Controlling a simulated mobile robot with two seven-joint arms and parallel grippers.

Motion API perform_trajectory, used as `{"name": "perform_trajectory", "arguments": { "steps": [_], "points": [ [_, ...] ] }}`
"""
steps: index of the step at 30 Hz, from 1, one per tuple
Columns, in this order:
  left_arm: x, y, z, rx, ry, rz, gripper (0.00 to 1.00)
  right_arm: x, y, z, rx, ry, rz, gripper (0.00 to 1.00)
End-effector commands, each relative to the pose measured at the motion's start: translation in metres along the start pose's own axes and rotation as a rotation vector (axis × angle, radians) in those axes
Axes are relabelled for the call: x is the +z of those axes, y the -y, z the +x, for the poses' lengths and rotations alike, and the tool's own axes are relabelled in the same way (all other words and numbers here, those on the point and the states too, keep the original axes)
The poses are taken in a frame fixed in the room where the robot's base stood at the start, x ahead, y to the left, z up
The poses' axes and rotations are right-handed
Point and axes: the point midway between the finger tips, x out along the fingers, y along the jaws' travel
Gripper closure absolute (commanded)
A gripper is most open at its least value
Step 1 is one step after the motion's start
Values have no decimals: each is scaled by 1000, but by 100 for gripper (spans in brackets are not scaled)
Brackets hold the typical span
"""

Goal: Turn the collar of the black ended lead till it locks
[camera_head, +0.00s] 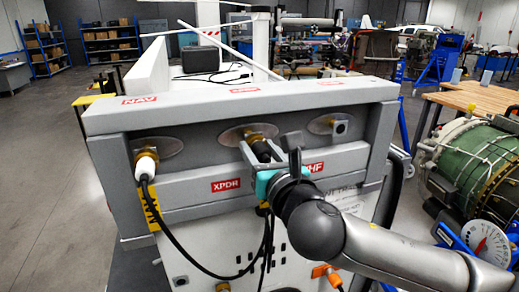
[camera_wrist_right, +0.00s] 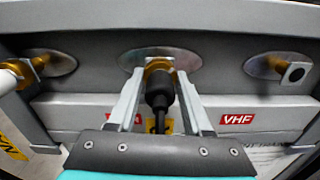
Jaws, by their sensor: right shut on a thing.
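The black ended lead (camera_wrist_right: 160,92) points into the middle socket plate (camera_head: 234,134) of the grey panel. Its brass collar (camera_wrist_right: 157,64) sits against that plate. My right gripper (camera_wrist_right: 159,74) reaches in from the front, its two fingers on either side of the collar and the black end, shut on the collar. The black end also shows between the fingers in the head view (camera_head: 262,150). Its cable hangs below, partly hidden by my right wrist. Whether the collar is locked cannot be seen. My left gripper is in neither view.
A white ended lead (camera_head: 146,164) is in the left socket, its cable looping below the panel. The right socket (camera_head: 340,127) has no lead. Red labels mark the panel (camera_head: 120,119). A green turbine (camera_head: 480,160) stands at the right; floor at the left is clear.

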Motion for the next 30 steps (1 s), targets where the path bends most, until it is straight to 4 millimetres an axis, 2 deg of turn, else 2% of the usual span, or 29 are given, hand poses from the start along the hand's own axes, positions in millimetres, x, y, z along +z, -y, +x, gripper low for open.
{"name": "perform_trajectory", "arguments": {
  "steps": [8,21,30],
  "points": [
    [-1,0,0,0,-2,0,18,0,0,0,0,1,144,100],
    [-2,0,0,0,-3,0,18,0,0,0,1,1,500,100],
    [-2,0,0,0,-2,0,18,0,0,0,0,1,663,100]
  ]
}}
